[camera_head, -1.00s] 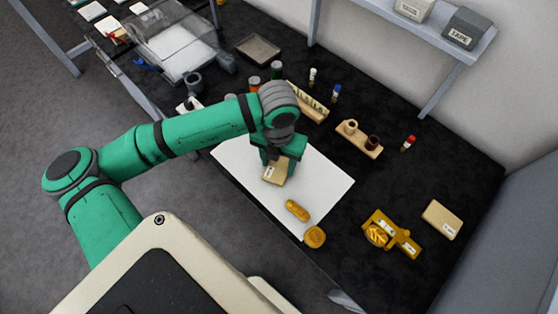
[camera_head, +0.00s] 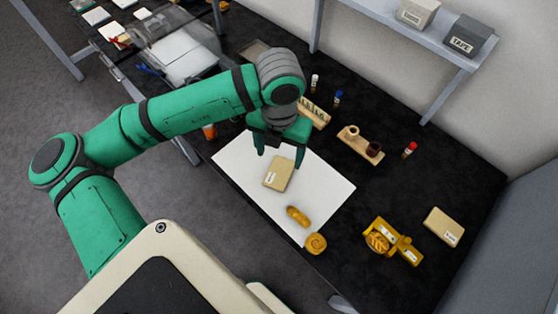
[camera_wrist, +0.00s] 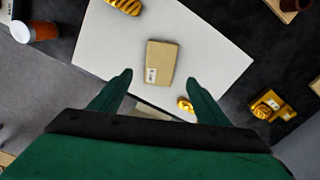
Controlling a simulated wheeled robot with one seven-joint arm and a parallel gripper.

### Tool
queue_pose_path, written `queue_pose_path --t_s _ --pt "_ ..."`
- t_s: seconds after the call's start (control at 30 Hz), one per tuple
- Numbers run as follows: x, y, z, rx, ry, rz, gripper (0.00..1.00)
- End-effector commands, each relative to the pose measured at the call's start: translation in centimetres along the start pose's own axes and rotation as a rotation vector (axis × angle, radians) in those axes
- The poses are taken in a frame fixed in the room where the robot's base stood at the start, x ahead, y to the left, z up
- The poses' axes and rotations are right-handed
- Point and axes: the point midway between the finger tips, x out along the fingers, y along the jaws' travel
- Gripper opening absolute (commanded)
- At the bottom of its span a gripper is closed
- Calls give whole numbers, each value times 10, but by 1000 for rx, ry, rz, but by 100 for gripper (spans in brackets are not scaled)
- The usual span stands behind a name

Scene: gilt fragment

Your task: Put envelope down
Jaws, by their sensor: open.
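A tan envelope (camera_head: 278,174) with a small white label lies flat on the white sheet (camera_head: 325,190) on the black table. It also shows in the wrist view (camera_wrist: 161,62), near the middle of the sheet. My gripper (camera_head: 279,160) is open and empty above the envelope, with its two green fingers spread apart. In the wrist view the fingertips (camera_wrist: 158,78) stand to either side of the envelope and clear of it.
To the right are a yellow tray with gilt fragments (camera_head: 381,234) and another tan packet (camera_head: 443,226). A wooden holder (camera_head: 360,145) and small bottles stand behind.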

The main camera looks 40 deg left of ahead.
Motion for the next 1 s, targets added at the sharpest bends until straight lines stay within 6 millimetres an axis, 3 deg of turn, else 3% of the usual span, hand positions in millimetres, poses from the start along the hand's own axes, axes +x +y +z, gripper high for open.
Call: queue_pose_path --t_s 0.1,0.3,1.0 --pt "-18 0 0 1 -1 1 69" --pt "-34 0 0 1 1 0 69" --pt "-36 0 0 0 1 0 69"
